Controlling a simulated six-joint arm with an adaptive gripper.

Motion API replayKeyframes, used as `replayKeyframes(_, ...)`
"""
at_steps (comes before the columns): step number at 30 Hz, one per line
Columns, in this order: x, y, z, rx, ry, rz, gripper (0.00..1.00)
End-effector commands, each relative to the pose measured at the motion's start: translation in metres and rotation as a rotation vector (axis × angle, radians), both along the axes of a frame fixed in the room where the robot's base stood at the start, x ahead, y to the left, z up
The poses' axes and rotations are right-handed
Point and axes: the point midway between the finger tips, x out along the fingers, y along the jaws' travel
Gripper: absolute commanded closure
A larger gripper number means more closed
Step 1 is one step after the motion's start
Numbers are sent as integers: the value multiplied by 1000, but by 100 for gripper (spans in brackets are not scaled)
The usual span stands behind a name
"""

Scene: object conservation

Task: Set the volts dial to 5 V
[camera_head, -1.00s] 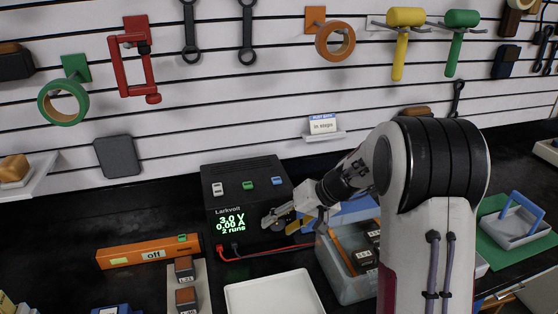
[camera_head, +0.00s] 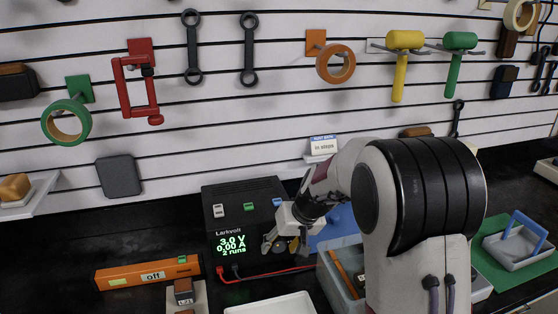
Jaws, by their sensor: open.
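The black Larkvolt power supply (camera_head: 236,192) stands on the dark bench against the slatted wall. Its green display (camera_head: 233,244) reads 3.0 V, 0.00 A and 2 runs. My gripper (camera_head: 272,246) is at the right part of its front face, with its fingers apart and pointing left toward the panel. The volts dial cannot be made out; my gripper covers that part of the panel. I cannot tell whether the fingers touch a dial.
Red and black leads (camera_head: 270,274) run from the front of the supply to the right. An orange bar marked "off" (camera_head: 150,274) lies to the left. A white tray (camera_head: 268,306) is in front, and a grey bin (camera_head: 335,275) with items stands at the right. Tools hang on the wall.

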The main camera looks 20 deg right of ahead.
Motion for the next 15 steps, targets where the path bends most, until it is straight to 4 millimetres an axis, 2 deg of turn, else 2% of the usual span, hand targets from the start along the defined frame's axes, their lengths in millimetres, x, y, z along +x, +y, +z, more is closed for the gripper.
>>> replayKeyframes(15, 0, 3, 1, -125, -1, 3, 54)
